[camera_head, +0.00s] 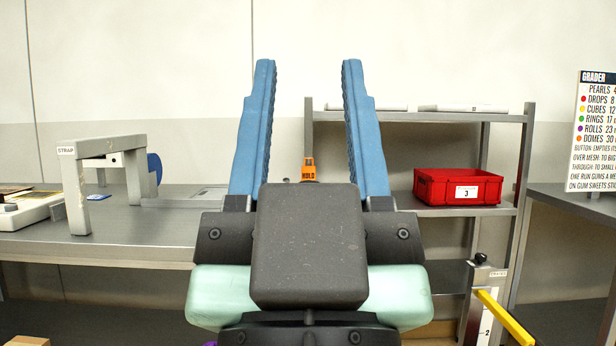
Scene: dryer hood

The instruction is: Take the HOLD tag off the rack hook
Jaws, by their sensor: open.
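The orange HOLD tag (308,171) shows in the head view between the fingers of my gripper, farther back, near the left post of the grey rack (309,118). Its lower edge is hidden behind the dark body of my gripper, and I cannot make out the hook. My gripper (307,75) is in the middle of the view, its two blue fingers wide apart and pointing away from me. Nothing is between the fingertips. The tag appears apart from both fingers, but the distance to it is hard to judge.
A red bin (459,187) marked 3 stands on the rack's shelf. A grey bench (130,238) at left carries a metal frame (107,147) labelled STRAP. At lower right is a post with a yellow lever (503,317). A GRADER sign (594,130) stands at far right.

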